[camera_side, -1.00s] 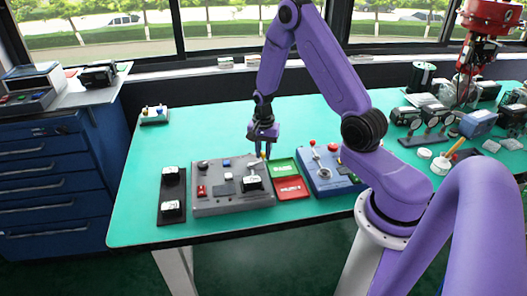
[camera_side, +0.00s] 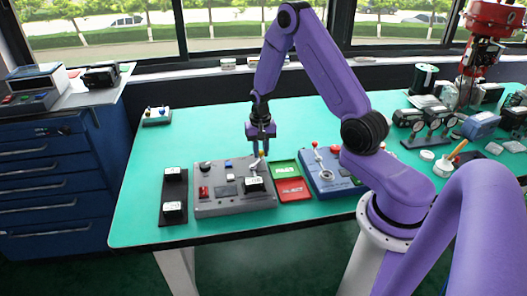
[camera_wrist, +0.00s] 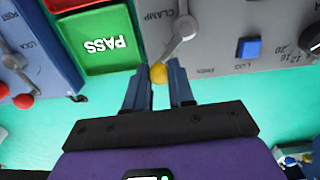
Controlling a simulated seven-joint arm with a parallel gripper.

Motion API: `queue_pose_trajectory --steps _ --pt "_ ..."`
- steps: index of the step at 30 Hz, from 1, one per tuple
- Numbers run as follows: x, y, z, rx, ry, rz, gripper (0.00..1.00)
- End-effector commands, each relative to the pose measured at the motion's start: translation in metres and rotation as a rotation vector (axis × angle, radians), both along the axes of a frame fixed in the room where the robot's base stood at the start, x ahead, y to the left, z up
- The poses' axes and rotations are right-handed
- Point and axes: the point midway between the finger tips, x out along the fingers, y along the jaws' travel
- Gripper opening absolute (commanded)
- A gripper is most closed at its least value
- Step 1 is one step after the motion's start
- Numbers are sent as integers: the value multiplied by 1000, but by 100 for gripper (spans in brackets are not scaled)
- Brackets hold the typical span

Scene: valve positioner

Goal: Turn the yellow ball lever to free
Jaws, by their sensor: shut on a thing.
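The yellow ball (camera_wrist: 158,73) sits at the end of a grey lever (camera_wrist: 172,50) on the grey panel in the wrist view. The lever points down-left from its round pivot, between the CLAMP marking (camera_wrist: 163,15) and the FREE marking (camera_wrist: 201,71). My gripper (camera_wrist: 159,78) has its two dark fingers on either side of the ball, shut on it. In the side view my gripper (camera_side: 261,150) is low at the panel's back right corner, and the lever (camera_side: 256,164) shows beneath it.
The grey panel (camera_side: 230,208) also carries a blue button (camera_wrist: 249,48) and a numbered dial. Beside it are a green PASS tray (camera_wrist: 97,60), a red tray (camera_side: 292,190) and a blue panel with a red-ball lever (camera_side: 315,146). Bare green table lies behind the panel.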

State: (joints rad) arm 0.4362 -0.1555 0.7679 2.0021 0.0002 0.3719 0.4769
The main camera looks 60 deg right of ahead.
Motion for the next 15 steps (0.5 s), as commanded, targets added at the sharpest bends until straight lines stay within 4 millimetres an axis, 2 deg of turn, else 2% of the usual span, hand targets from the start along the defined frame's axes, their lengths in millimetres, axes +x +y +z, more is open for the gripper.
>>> queue_pose_trajectory --steps 15 --pt "23 7 1 -1 -2 477 0"
